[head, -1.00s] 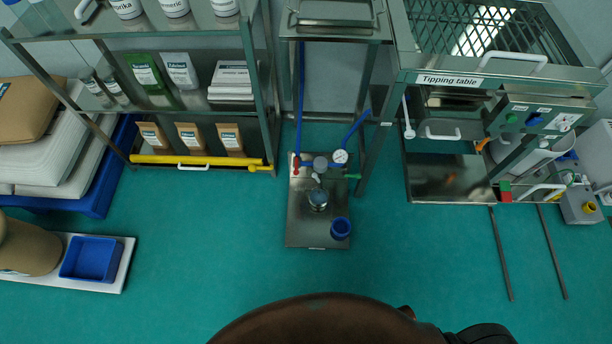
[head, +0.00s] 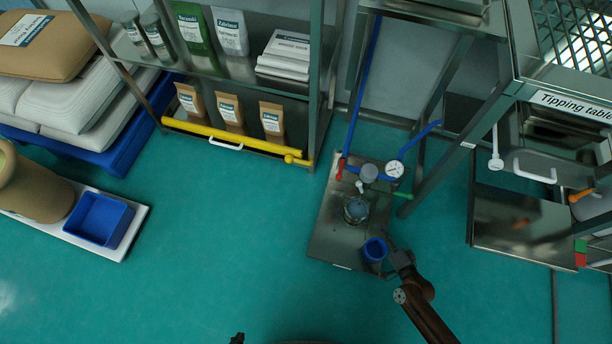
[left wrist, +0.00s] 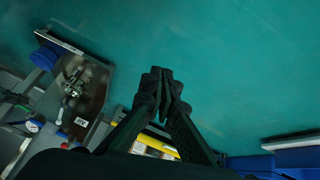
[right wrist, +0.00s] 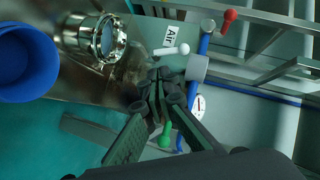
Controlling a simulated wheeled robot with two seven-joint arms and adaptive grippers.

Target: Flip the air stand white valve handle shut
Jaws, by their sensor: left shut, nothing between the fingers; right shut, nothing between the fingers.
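The air stand (head: 332,230) is a steel plate on the floor with small fittings. Its white valve handle (head: 359,186) is small in the head view. In the right wrist view the white handle (right wrist: 176,50) sits beside the "Air" label (right wrist: 170,38), just beyond my fingertips; contact cannot be told. My right gripper (head: 392,247) is shut and empty, low beside the blue cup in the head view; its fingers also show in the right wrist view (right wrist: 161,82). My left gripper (left wrist: 163,88) is shut and empty over open floor, with only a dark tip (head: 237,339) at the head view's bottom edge.
The stand also carries a red handle (head: 340,169), a green handle (head: 403,196), a gauge (head: 394,169), a round glass-topped fitting (head: 356,210) and a blue cup (head: 375,250). A shelf with a yellow bar (head: 215,133) stands left. The tipping table (head: 565,103) stands right. Floor in front is clear.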

